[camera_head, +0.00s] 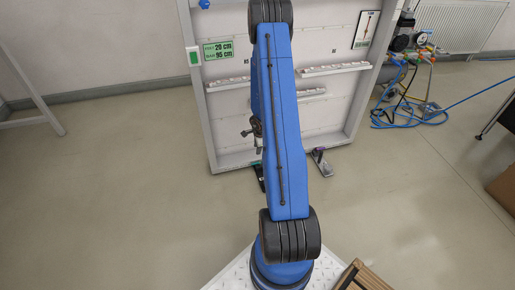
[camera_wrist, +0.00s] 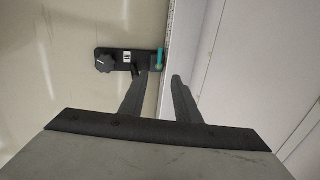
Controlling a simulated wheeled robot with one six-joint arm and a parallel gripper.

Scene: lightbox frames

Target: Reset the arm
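My blue arm reaches forward across the middle of the head view, toward a light grey lightbox frame (camera_head: 352,115) that stands on the floor. My gripper is mostly hidden behind the arm there. In the wrist view my gripper (camera_wrist: 160,76) has its two dark fingers apart with nothing held between them. Beyond the left fingertip is a black foot with a round knob (camera_wrist: 103,62) and a teal piece at its right end. The foot lies on the floor beside the frame's edge (camera_wrist: 168,40). I cannot tell whether the finger touches it.
Two feet show under the frame, the right one (camera_head: 320,162) clearly. White ledges (camera_head: 333,69) cross the panel. A compressor with blue hoses (camera_head: 405,105) stands at right. A slatted wooden item (camera_head: 362,278) is at the bottom right. The floor at left is clear.

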